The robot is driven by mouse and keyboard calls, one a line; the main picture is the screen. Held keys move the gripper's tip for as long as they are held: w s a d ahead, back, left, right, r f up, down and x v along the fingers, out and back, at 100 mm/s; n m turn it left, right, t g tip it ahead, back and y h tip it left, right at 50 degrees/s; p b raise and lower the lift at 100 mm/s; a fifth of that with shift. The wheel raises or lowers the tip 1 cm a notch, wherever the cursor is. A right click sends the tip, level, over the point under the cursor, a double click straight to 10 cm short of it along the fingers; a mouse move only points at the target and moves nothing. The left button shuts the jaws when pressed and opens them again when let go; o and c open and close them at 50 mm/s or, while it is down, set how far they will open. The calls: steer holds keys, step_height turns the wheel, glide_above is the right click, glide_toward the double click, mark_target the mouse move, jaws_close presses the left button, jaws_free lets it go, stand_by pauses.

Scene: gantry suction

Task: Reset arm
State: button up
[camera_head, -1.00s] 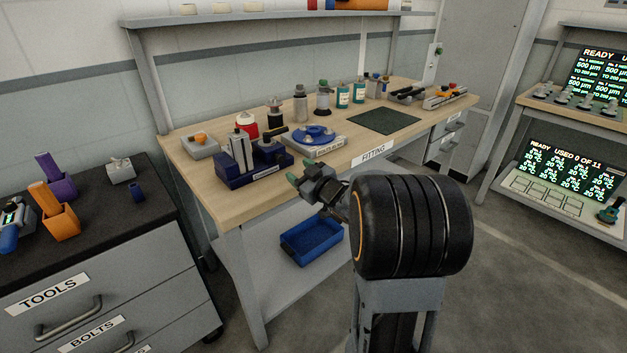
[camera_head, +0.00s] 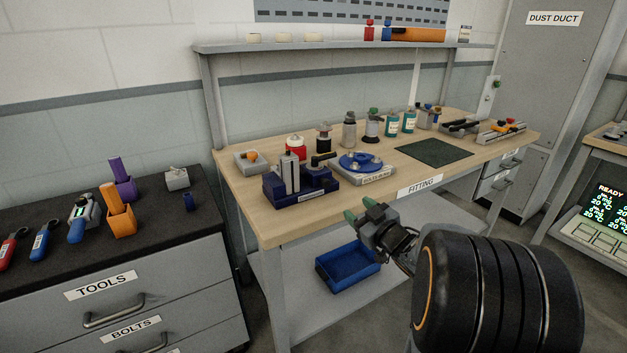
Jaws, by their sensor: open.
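My gripper (camera_head: 365,213) shows right of centre, in front of the long edge of the fitting bench (camera_head: 262,228). Its two green-tipped fingers are apart, with nothing seen between them. Behind it on the bench are a dark blue vise-like fixture (camera_head: 300,185) and a grey block with a round blue plate (camera_head: 361,163). The gripper looks apart from both. The large black rounded link of my arm fills the lower right and hides part of the floor.
A blue bin (camera_head: 347,268) sits on the shelf under the bench. A drawer cabinet (camera_head: 130,285) with hand tools and an orange holder (camera_head: 122,222) stands at the left. A dark mat (camera_head: 433,152) lies bare on the bench. A dust duct cabinet (camera_head: 550,70) stands at the back right.

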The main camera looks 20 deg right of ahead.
steer(key=s+d+f+m+g+h, duration=0.1)
steer(key=d+f+m+g+h, duration=0.3)
steer(key=d+f+h, duration=0.2)
steer(key=s+m+g+h+p, duration=0.2)
steer(key=s+m+g+p, duration=0.1)
steer(key=s+g+p, duration=0.3)
steer(key=s+a+r+g+y+p, duration=0.1)
steer(key=s+a+r+p, duration=0.2)
steer(key=a+r, duration=0.2)
steer(key=s+a+r+n+g+y+p, duration=0.1)
steer(key=s+a+r+y+p, duration=0.1)
steer(key=s+a+r+p, duration=0.2)
steer(key=s+a+r+g+y+p, duration=0.1)
steer(key=s+a+r+g+p, duration=0.1)
steer(key=a+r, duration=0.6)
steer(key=s+a+p, duration=0.1)
steer(key=a+p, duration=0.1)
steer(key=a, duration=0.1)
steer(key=shift+s+a+y, duration=0.3)
steer(key=shift+y, duration=0.1)
